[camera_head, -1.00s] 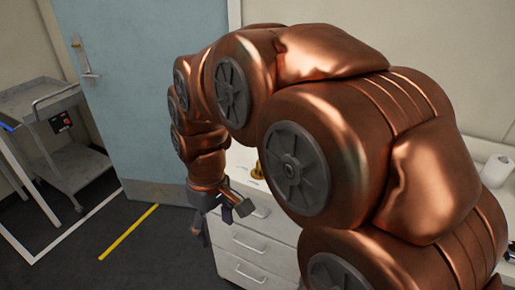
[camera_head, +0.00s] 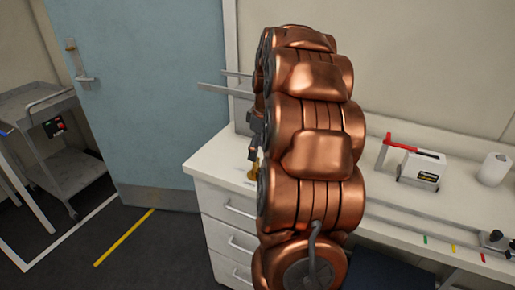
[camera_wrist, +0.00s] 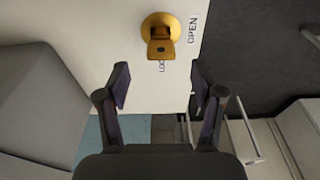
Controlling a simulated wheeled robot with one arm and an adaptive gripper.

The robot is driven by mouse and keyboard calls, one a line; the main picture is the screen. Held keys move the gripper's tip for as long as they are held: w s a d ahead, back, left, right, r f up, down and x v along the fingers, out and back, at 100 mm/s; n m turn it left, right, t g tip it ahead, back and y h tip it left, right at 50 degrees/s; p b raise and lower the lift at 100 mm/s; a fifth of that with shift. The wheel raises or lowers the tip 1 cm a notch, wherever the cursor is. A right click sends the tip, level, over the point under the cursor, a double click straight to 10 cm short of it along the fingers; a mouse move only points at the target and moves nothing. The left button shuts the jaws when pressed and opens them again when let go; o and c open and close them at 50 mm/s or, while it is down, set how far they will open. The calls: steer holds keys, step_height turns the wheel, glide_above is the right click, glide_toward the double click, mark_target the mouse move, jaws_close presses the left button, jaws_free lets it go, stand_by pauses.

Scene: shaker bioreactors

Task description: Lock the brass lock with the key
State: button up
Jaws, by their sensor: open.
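The brass lock (camera_wrist: 151,24) is a round gold disc on the white counter, near the top of the wrist view. A brass key (camera_wrist: 160,48) with a small dark hole in its flat head stands at the lock. The printed word OPEN is to its right, and a partly hidden label reading "LOC" is below it. In the head view a bit of the brass piece (camera_head: 253,173) shows beside my arm. My gripper (camera_wrist: 160,88) is open and empty, its two fingers apart below the key in the wrist picture, not touching it. In the head view my arm mostly hides the gripper.
The white counter (camera_head: 215,160) has drawers below. A white box with a red handle (camera_head: 422,170) and a paper roll (camera_head: 495,170) stand on the right. A grey metal object (camera_head: 242,115) is behind the arm. A blue door (camera_head: 150,90) and a cart (camera_head: 60,150) are left.

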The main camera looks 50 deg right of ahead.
mark_target(255, 168)
steer(key=shift+w+a+f+p, duration=0.15)
steer(key=shift+f+p, duration=0.1)
steer(key=shift+f, duration=0.95)
steer(key=shift+w+f+p, duration=0.2)
steer(key=shift+f+p, duration=0.05)
steer(key=shift+f, duration=1)
steer(key=shift+w+a+f+p, duration=0.15)
steer(key=shift+f+p, duration=0.1)
steer(key=shift+f, duration=0.95)
steer(key=shift+d, duration=0.1)
steer(key=shift+c, duration=0.4)
jaws_close()
steer(key=shift+f+b, duration=0.4)
steer(key=shift+b, duration=0.2)
steer(key=shift+n+y+b, duration=0.4)
steer(key=shift+n+b, duration=0.8)
steer(key=shift+n, duration=0.8)
steer(key=shift+s+n+g, duration=0.1)
steer(key=shift+n+g, duration=0.2)
steer(key=shift+n, duration=0.1)
